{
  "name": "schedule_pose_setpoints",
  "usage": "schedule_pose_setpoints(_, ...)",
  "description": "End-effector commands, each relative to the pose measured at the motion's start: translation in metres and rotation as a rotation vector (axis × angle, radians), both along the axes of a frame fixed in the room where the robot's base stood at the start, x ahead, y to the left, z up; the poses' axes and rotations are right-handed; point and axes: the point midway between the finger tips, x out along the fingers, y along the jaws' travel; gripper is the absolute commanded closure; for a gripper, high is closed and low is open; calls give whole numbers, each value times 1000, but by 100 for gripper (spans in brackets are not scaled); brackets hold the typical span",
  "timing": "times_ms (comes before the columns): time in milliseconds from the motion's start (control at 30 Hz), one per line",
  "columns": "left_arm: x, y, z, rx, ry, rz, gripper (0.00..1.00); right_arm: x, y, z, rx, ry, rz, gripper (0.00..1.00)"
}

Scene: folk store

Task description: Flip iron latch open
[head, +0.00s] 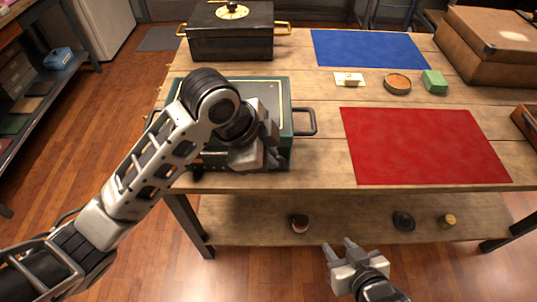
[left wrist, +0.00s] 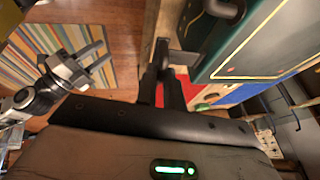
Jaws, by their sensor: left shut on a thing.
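A dark green box (head: 285,98) with a yellow line on its lid and dark side handles stands at the table's left front. My left gripper (head: 262,152) is at its front face and covers much of it. In the left wrist view its dark fingers (left wrist: 161,82) reach to the box's front edge and are shut on a small dark iron piece there, which looks like the latch (left wrist: 163,52). The fingers partly hide it, so its angle is unclear. The green lid (left wrist: 255,40) looks closed. My right gripper (head: 343,250) is open and empty, in front of the table and low.
A black chest (head: 232,42) with brass handles stands behind the green box. A blue mat (head: 370,48) and a red mat (head: 425,146) lie to the right, with small items between them. A brown case (head: 490,50) is at the back right.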

Motion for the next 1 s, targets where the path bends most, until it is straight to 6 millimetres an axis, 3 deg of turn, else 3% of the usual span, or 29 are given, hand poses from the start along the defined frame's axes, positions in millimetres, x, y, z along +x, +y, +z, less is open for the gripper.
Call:
schedule_pose_setpoints(400,1,1,-1,2,5,3,100,0,0,0,1,0,1,64)
schedule_pose_setpoints(433,1,1,-1,2,5,3,82,0,0,0,1,0,1,64)
schedule_pose_setpoints(500,1,1,0,2,5,3,68,0,0,0,1,0,1,64)
schedule_pose_setpoints(833,0,1,3,0,4,1,68,0,1,0,1,0,1,64)
schedule_pose_setpoints(1000,-4,10,23,0,-1,2,68,0,1,-3,1,1,2,64)
